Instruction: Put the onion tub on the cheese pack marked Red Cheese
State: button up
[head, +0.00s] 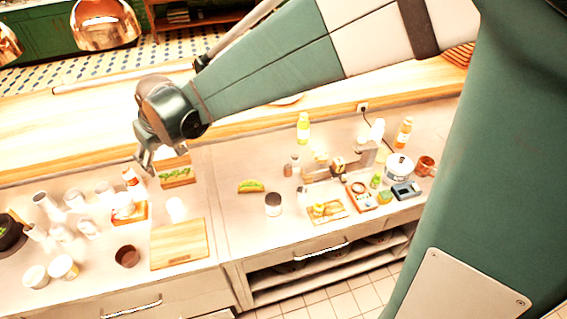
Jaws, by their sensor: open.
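No label is readable, so I cannot tell which item is the onion tub or the Red Cheese pack. Two white tubs stand close together at the counter's front left: a left one (35,277) and a right one (63,267). A white cup-like container (176,210) stands behind the cutting board, and a dark-topped white jar (273,204) is right of it. Small packs (385,197) lie among the items at the right. My gripper (148,160) hangs open and empty over the left part of the counter, near a wooden tray of greens (177,177).
A wooden cutting board (179,244) lies near the front edge, beside a brown bowl (127,256). Several white bottles (75,200) crowd the left.

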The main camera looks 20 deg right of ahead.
jog(key=s+d+r+m+t, duration=0.1)
jog(key=s+d+r, duration=0.25)
jog(key=d, duration=0.45)
jog(key=s+d+r+m+h, duration=0.1)
jog(key=s+d+r, duration=0.1)
jog(key=s+d, duration=0.35)
jog(key=s+d+r+m+t, duration=0.1)
jog(key=s+d+r, duration=0.1)
jog(key=d, duration=0.8)
jog(key=s+d+f+m+h, duration=0.1)
jog(key=s+d+f+m, duration=0.1)
jog(key=s+d, duration=1.2)
jog(key=shift+s+m+t+h, duration=0.4)
jog(key=shift+m, duration=0.4)
